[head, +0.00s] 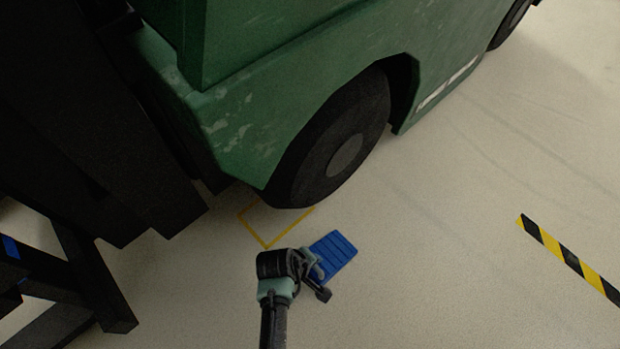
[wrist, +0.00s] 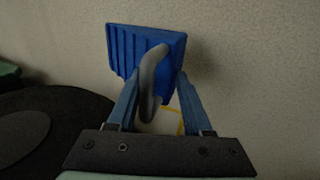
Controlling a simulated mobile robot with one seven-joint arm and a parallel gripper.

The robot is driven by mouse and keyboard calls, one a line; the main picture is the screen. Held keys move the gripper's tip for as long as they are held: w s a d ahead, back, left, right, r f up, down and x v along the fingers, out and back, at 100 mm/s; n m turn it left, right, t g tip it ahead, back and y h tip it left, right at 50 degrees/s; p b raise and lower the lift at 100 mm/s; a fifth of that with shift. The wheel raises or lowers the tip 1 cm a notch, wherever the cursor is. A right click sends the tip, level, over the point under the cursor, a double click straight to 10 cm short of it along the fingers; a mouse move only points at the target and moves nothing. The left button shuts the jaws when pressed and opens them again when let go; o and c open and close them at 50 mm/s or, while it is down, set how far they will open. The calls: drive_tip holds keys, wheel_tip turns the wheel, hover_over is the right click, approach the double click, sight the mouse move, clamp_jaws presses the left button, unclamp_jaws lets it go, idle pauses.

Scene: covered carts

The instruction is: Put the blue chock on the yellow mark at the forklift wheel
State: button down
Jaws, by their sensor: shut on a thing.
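The blue chock (head: 336,250) is ribbed and has a grey handle, which shows clearly in the wrist view (wrist: 149,82). My gripper (head: 312,272) is shut on the chock by this handle. In the head view the chock is to the right of the yellow mark (head: 256,238), outside its outline. I cannot tell whether the chock touches the floor. The yellow mark is an open outline on the floor at the black forklift wheel (head: 330,150). A small part of the mark shows between my fingers in the wrist view (wrist: 181,121).
The green forklift body (head: 260,110) fills the top of the head view. Its dark mast and forks (head: 110,160) stand at the left. A black and yellow striped strip (head: 568,258) lies on the right. The floor between it and the chock is clear.

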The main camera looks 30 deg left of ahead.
drive_tip(key=shift+w+f+b, duration=0.15)
drive_tip(key=shift+f+b, duration=1.35)
drive_tip(key=shift+f, duration=0.3)
drive_tip(key=shift+r, duration=0.1)
drive_tip(key=shift+c, duration=1.4)
unclamp_jaws()
drive_tip(key=p+v, duration=0.9)
drive_tip(key=v, duration=0.3)
